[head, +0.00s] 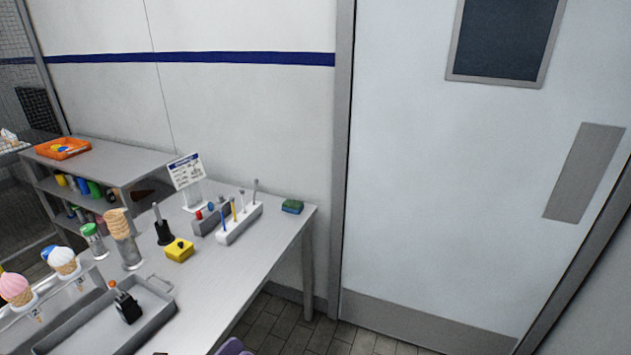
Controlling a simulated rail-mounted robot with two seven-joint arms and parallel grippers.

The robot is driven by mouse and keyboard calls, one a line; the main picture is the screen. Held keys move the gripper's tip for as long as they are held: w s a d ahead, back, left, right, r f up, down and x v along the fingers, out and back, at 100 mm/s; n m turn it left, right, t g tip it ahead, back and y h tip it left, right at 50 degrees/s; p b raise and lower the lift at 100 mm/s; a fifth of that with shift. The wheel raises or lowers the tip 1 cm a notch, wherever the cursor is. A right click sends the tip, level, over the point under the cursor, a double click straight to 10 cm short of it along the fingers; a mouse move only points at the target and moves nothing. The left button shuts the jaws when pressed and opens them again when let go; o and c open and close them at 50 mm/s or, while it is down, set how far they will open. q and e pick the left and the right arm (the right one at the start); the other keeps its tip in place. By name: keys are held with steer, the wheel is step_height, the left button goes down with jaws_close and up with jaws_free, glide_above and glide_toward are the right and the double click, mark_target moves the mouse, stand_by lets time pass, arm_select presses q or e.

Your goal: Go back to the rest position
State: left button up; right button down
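Neither of my grippers shows in the head view. The grey worktable (230,275) stands at the left and lower part of the view. A black holder with an upright handle (163,231) stands on it, beside a yellow box (179,250). Another black piece with an orange top (126,304) is in the grey tray (160,318). A stack of cones (118,224) stands in a clear holder. A pink ice cream cone (15,290) and a white and blue one (63,262) sit in a rack at the lower left.
A white holder with upright tools (240,226), a sign (187,172) and a green-blue sponge (292,206) stand toward the back. An orange tray (63,148) is on the shelf unit. A closed door (450,190) is at right. A purple item at the bottom edge is mostly cut off.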

arm_select(q)
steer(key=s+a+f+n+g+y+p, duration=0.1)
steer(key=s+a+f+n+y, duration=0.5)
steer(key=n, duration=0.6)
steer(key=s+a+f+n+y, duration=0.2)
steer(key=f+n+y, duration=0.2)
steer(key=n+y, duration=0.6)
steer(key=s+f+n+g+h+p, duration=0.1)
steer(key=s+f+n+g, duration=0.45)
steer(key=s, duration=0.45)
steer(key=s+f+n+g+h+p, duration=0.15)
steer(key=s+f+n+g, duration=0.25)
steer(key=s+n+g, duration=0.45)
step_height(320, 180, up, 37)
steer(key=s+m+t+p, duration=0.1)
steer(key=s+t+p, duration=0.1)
steer(key=p, duration=3.4)
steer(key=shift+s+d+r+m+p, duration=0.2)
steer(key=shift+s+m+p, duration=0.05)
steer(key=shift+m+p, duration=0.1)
